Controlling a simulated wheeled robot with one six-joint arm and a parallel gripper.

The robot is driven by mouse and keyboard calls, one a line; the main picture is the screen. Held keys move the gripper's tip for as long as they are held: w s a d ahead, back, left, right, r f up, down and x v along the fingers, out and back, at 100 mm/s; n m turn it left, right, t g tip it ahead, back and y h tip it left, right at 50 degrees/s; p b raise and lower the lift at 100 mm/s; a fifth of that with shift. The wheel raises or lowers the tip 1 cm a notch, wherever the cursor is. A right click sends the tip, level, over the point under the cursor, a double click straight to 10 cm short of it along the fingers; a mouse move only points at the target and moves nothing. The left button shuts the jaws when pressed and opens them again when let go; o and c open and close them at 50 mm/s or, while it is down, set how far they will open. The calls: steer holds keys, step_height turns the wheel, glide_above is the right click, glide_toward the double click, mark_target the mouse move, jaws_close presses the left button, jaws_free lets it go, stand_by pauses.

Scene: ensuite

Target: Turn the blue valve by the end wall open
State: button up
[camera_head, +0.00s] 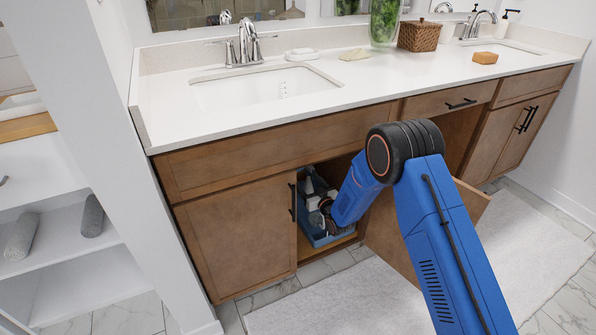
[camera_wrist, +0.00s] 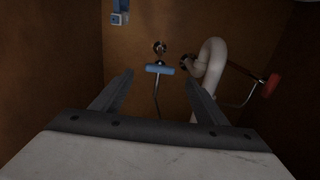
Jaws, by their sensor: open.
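The blue valve (camera_wrist: 160,69) shows in the wrist view as a short crosswise blue handle below a round metal fitting on the brown back panel. A thin supply line hangs below it. My gripper (camera_wrist: 159,77) is open, with one finger on each side of the handle's line of sight. The fingers look empty, and I cannot tell how near the tips are to the handle. A red valve (camera_wrist: 271,85) is farther right, beyond the pale curved drain pipe (camera_wrist: 212,62).
The left door (camera_head: 240,235) is shut; the right door (camera_head: 392,236) stands open beside my arm. A small blue-and-white box (camera_wrist: 119,18) is high on the cabinet's back panel.

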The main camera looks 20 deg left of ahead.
mark_target(299, 171)
steer(key=x, duration=0.8)
steer(key=shift+w+a, duration=0.2)
steer(key=shift+w, duration=0.05)
steer(key=c, duration=1.1)
